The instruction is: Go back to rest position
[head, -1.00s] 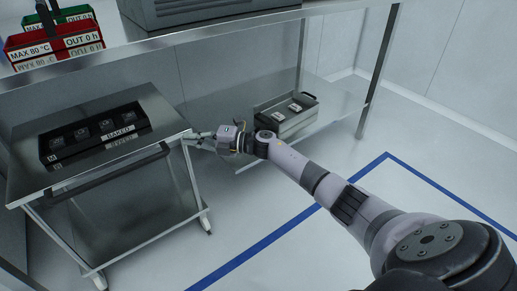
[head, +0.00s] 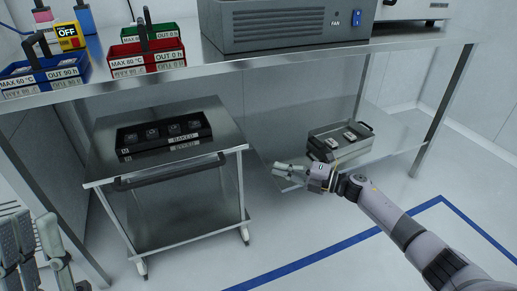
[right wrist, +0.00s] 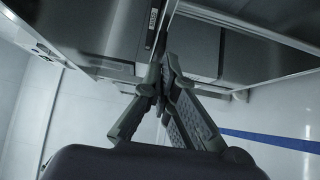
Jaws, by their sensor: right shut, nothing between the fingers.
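My right gripper (head: 280,171) is shut and empty. It is in the air between the trolley and the lower shelf, apart from the trolley's right edge in the picture. The right wrist view shows its fingertips together (right wrist: 162,68). My left gripper (head: 38,232) shows only in part at the lower left corner of the head view, pointing up; whether its fingers are open or shut is not clear.
A steel trolley (head: 205,205) bears a black tray marked BAKED (head: 185,141). A grey metal box (head: 352,155) stands on the lower shelf. The bench (head: 300,57) above holds a red basket (head: 146,62), a blue basket (head: 45,80) and a large grey device (head: 290,30). Floor with blue tape (head: 300,265) is clear.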

